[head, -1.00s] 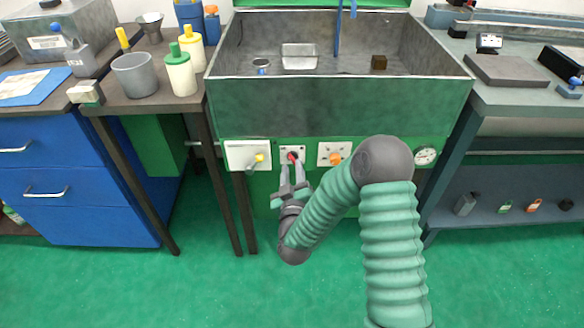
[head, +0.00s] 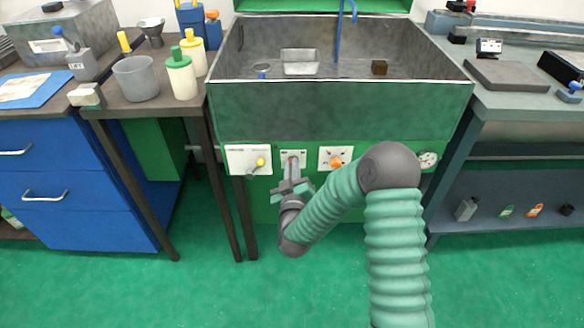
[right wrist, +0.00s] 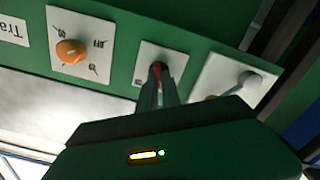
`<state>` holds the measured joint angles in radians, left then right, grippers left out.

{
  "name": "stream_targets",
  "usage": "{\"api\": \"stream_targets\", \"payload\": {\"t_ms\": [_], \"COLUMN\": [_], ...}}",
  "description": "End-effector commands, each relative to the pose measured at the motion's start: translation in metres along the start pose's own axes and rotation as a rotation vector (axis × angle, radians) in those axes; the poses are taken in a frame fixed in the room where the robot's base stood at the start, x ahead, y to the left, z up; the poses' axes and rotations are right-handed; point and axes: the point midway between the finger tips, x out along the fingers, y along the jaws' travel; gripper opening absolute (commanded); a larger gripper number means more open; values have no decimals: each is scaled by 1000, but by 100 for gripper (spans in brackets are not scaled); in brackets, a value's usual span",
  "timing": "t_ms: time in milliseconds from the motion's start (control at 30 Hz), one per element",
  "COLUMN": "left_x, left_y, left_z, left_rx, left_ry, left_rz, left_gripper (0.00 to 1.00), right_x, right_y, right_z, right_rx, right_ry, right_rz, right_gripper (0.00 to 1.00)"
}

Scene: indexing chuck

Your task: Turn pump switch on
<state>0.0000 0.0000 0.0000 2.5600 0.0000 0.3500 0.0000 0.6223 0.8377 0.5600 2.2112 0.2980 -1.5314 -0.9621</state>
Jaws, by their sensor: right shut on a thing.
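The pump switch is a small red lever on a white plate (head: 292,158) at the middle of the green front panel under the grey sink. In the head view my right gripper (head: 292,170) reaches up to this plate and mostly covers the lever. In the right wrist view, a bit of the red lever (right wrist: 158,69) shows between the fingertips of the right gripper (right wrist: 158,80). The fingers are shut on it. The lever's exact position is largely hidden. My left gripper is in neither view.
A plate with a yellow-tipped lever (head: 260,162) is left of the switch. An orange knob (head: 336,163) is close on its right, and a round gauge (head: 427,159) is farther right. A dark table (head: 150,103) with bottles and a beaker stands left of the sink.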

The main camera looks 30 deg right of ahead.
Motion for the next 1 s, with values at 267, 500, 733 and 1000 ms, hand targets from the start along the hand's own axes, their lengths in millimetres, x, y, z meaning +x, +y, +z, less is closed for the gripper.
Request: {"api": "stream_targets", "payload": {"t_ms": [267, 500, 733, 1000], "left_x": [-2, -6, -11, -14], "left_y": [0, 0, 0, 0], "left_z": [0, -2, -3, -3], "left_rx": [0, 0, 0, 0], "left_ry": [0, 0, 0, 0], "left_rz": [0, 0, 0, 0], "left_gripper": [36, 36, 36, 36], "right_x": [-1, -1, -1, -1], "right_y": [-1, 0, 2, 4], "right_z": [-1, -1, -1, 1], "right_rx": [37, 168, 370, 626], "right_ry": [0, 0, 0, -2], "right_rz": [-4, -5, -5, -4], "right_gripper": [0, 0, 0, 0]}}
